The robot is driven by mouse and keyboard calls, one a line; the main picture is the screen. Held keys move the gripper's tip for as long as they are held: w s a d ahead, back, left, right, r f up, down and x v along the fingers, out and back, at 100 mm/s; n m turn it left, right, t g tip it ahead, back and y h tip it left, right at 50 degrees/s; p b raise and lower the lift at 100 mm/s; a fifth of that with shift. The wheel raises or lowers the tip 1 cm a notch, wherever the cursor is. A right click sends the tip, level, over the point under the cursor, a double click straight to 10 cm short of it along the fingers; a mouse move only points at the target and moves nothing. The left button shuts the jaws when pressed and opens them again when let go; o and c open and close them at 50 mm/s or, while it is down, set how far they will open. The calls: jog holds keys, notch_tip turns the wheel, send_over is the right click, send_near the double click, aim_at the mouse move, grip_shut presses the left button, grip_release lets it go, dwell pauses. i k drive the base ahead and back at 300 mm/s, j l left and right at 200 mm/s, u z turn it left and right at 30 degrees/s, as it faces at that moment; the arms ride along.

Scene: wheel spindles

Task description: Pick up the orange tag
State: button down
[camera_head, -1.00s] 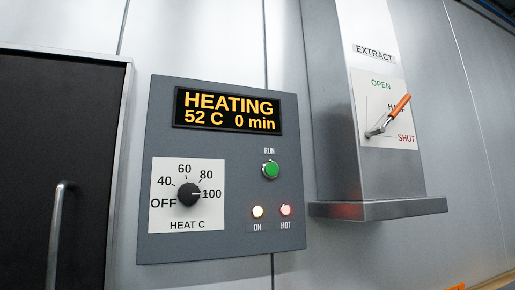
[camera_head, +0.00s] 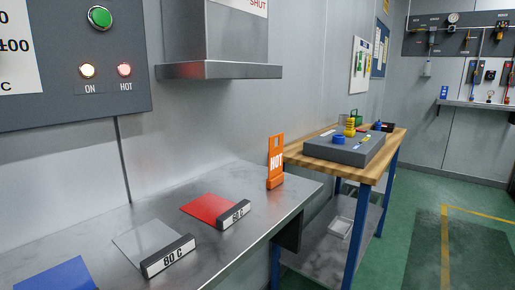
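The orange tag (camera_head: 276,163) stands upright on the steel bench, near its far right corner. It bears the white word HOT and has a slot near its top. It is apart from the red pad to its left. My gripper does not show in the view, so I cannot see its fingers.
The steel bench (camera_head: 237,231) carries a red pad (camera_head: 205,207), a grey pad (camera_head: 147,238) and a blue pad (camera_head: 60,275), with label blocks. A control panel (camera_head: 70,60) and a hood (camera_head: 219,71) hang above. A wooden table (camera_head: 377,171) stands beyond, holding a grey block.

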aim_at(276, 176)
jog(key=i+z, duration=0.2)
jog(key=i, duration=0.8)
